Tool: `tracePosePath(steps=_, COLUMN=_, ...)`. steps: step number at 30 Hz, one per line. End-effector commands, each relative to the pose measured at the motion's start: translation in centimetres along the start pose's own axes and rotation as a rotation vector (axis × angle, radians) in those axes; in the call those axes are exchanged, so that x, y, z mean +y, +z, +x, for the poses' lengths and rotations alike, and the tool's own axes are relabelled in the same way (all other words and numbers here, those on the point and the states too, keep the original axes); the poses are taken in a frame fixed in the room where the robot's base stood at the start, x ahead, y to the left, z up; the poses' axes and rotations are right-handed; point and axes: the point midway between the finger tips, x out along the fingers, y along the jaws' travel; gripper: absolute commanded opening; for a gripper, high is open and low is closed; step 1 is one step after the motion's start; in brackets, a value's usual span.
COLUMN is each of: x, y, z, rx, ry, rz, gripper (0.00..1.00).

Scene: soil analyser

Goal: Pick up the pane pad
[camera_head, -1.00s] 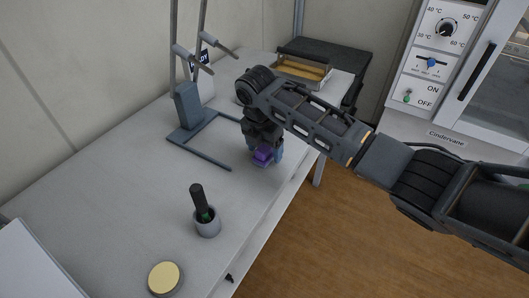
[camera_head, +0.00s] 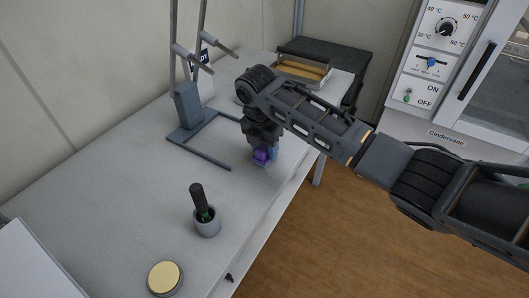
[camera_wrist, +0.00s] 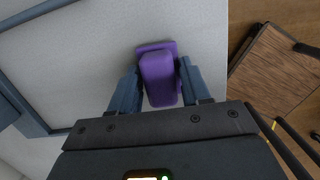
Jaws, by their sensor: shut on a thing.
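The pane pad is the purple piece (camera_wrist: 158,78), a block-like grip on a flat purple base. In the wrist view it sits between the two blue-grey fingers of my gripper (camera_wrist: 156,88), which are shut on it. In the head view the purple pad (camera_head: 261,155) shows just below my gripper (camera_head: 263,153), over the white table near its right edge. Its underside is hidden, so I cannot tell whether it touches the table.
A grey stand (camera_head: 187,104) with a flat base is left of my gripper. A grey cup with a dark-handled tool (camera_head: 207,226) and a round cream-topped tin (camera_head: 165,278) are nearer. A tray (camera_head: 303,72) lies at the back. Open table lies between stand and cup.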

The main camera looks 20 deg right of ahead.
Motion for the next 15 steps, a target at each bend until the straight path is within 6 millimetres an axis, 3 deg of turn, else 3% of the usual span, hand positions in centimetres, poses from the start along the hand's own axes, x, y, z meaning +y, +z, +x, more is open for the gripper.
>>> tracePosePath(steps=8, x=0.0, y=0.1, z=-0.4, rx=0.0, ry=0.001, rz=0.0, gripper=0.0)
tracePosePath(steps=15, x=0.1, y=0.5, z=-3.0, rx=-0.002, ry=0.004, rz=0.0, gripper=0.0)
